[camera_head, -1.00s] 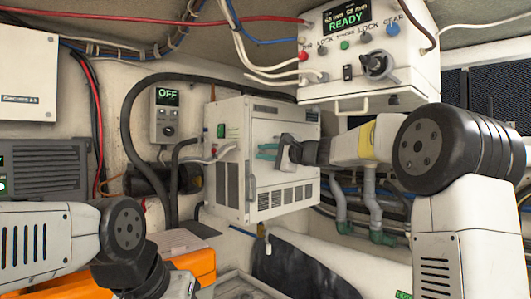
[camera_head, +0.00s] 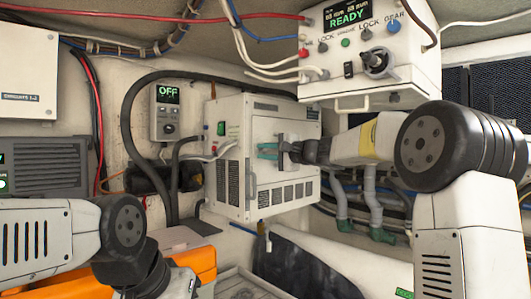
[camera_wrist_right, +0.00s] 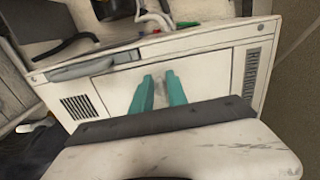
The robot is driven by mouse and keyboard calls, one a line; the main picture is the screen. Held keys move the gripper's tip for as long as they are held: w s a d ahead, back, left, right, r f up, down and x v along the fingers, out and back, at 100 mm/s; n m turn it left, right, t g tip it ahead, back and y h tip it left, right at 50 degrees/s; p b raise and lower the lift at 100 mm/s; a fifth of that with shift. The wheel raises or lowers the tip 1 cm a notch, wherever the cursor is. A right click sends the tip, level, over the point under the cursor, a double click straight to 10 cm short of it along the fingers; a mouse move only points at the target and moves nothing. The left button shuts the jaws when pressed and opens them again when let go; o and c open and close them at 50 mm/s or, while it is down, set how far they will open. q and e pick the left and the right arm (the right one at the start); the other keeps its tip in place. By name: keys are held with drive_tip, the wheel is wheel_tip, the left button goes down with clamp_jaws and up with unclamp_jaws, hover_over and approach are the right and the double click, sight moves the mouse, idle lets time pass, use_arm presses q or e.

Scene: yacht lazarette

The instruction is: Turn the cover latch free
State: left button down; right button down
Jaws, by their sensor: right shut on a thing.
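A white equipment box (camera_head: 226,150) with a front cover is on the wall in the middle of the head view. My right gripper (camera_head: 266,150) reaches it from the right, its two teal fingers pointing at the upper part of the cover. In the right wrist view the same gripper (camera_wrist_right: 159,82) has its fingertips against the cover panel (camera_wrist_right: 205,75), with a narrow gap between them. It is shut on a small part there, taken as the cover latch, which the fingers hide.
A grey handle (camera_head: 250,181) stands on the box's front, left of my fingers. A control box reading READY (camera_head: 370,55) hangs above my right arm. A switch unit reading OFF (camera_head: 167,112), hoses and an orange case (camera_head: 195,268) are to the left.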

drive_tip(key=c, duration=1.3)
unclamp_jaws()
drive_tip(key=shift+c, duration=0.2)
drive_tip(key=v, duration=0.7)
drive_tip(key=shift+s+d, duration=0.3)
drive_tip(key=s+d+f+n+g+h, duration=0.1)
drive_tip(key=s+f+n+g+h, duration=0.25)
drive_tip(key=s+f, duration=0.75)
drive_tip(key=s+d+f+n+g+h, duration=0.1)
drive_tip(key=s+f+n+g+h, duration=0.45)
drive_tip(key=s, duration=0.85)
drive_tip(key=s+d+f+t+h, duration=0.1)
drive_tip(key=s+d+f+t, duration=0.1)
drive_tip(key=s+d+f, duration=0.6)
wheel_tip(320, 180, down, 3)
drive_tip(key=shift+s+r+h, duration=0.15)
drive_tip(key=shift+s+h, duration=0.15)
drive_tip(key=shift+s, duration=0.6)
